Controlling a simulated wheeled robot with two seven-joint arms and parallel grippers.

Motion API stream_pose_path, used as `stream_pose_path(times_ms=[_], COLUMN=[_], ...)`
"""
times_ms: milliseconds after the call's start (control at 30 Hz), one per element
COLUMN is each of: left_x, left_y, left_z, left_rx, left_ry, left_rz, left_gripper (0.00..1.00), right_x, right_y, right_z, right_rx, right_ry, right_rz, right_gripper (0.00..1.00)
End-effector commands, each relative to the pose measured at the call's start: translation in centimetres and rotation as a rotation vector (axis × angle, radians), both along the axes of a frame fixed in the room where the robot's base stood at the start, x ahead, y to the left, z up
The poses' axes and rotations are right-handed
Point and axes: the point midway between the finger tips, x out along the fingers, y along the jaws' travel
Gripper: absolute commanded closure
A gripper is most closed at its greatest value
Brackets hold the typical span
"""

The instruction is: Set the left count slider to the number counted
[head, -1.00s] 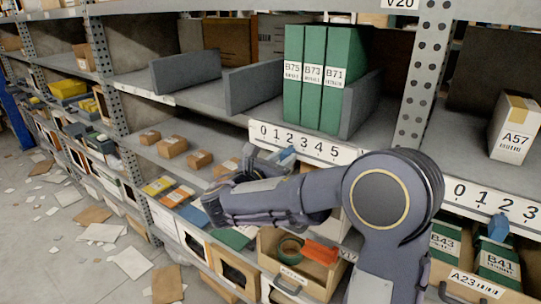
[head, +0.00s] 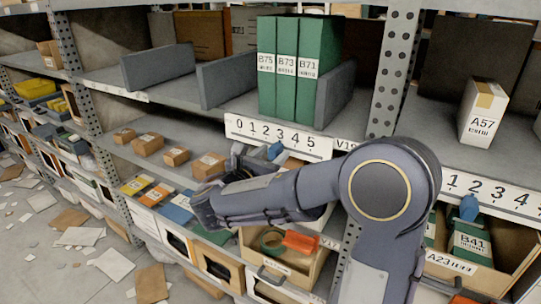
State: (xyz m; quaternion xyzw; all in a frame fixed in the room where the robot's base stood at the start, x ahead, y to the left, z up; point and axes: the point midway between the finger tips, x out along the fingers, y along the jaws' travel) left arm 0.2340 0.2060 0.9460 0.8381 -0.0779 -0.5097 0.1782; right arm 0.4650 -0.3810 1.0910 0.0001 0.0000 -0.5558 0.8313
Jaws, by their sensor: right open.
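The left count strip (head: 230,127) carries the digits 0 to 5 on the shelf edge. A blue slider (head: 275,151) shows just below it, around digits 2 and 3; its exact setting is hard to read. My right gripper (head: 254,157) is open beside the slider, on its left; the wrist partly hides it, and I cannot tell if it touches the slider. Above the strip, three green binders stand upright: B75 (head: 266,90), B73 (head: 286,92) and B71 (head: 313,92). My left gripper is out of view.
A grey upright post (head: 392,75) stands right of the strip. Another count strip (head: 500,195) with a blue slider (head: 469,208) lies beyond it. A box labelled A57 (head: 482,112) stands above. A wooden bin (head: 318,270) sits below my arm. Papers litter the left floor.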

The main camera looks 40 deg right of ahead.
Motion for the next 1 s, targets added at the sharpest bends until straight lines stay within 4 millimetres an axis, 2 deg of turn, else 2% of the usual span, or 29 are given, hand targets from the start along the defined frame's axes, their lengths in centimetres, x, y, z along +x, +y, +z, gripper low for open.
stream_pose_path(times_ms=[167,300,500,667,1000], left_x=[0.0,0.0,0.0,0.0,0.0], left_y=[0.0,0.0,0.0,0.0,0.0], left_z=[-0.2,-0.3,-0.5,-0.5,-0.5], left_rx=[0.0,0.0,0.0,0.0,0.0], left_ry=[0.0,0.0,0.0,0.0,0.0], left_rz=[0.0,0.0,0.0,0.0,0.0], left_gripper=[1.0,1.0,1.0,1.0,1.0], right_x=[-0.6,-1.5,-2.6,-3.0,-3.0], right_y=[1.7,4.1,6.6,7.2,7.2], right_z=[0.0,-0.1,0.0,0.0,0.0], right_rx=[0.0,0.0,0.0,0.0,0.0], right_ry=[-0.001,0.0,0.0,0.0,0.0], right_rz=[0.004,0.007,0.004,0.0,0.001], right_gripper=[0.56,0.56,0.56,0.56,0.56])
